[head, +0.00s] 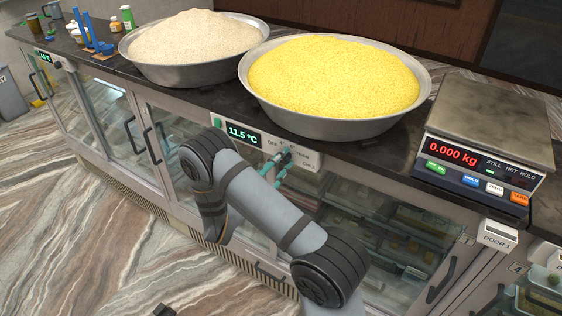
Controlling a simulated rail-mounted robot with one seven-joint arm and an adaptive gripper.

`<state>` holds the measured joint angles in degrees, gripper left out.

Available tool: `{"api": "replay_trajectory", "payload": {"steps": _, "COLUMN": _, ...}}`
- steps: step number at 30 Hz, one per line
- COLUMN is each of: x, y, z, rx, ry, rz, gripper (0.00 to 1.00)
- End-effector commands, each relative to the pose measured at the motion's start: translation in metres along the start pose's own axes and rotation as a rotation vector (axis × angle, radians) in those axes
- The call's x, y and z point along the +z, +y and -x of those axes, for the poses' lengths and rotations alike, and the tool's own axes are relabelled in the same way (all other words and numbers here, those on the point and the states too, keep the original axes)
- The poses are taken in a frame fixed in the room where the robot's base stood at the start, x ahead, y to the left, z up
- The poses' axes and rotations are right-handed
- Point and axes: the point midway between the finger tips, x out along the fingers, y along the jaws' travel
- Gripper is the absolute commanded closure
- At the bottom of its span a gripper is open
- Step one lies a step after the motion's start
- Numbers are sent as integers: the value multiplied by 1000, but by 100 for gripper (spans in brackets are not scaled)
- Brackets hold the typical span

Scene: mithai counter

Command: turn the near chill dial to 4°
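The near chill panel (249,146) is a pale strip on the counter front below the yellow bowl. Its green display (243,134) reads 11.5 °C. A dark knob-like shape (287,154), seemingly the near chill dial, sits right of the display, with partly hidden lettering around it. My gripper (278,173) has teal parts at this shape, seen beyond my arm. It is small and partly covered, so I cannot tell whether it touches or grips the dial. The dial's pointer is not readable.
A bowl of yellow grains (334,76) and a bowl of pale grains (194,38) stand on the dark counter above. A scale (489,127) reading 0.000 kg is at right. Glass doors with handles (152,146) lie below. A far panel display (46,57) is at upper left.

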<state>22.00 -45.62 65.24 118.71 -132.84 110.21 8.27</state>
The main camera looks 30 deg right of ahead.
Motion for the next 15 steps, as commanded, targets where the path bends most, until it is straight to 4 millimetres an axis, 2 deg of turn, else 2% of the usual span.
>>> {"api": "replay_trajectory", "payload": {"steps": 9, "x": -1, "y": 0, "z": 0, "rx": 1, "ry": 2, "rz": 1, "gripper": 52}}
{"api": "replay_trajectory", "payload": {"steps": 15, "x": 0, "y": 0, "z": 0, "rx": 1, "ry": 1, "rz": 0, "gripper": 52}}
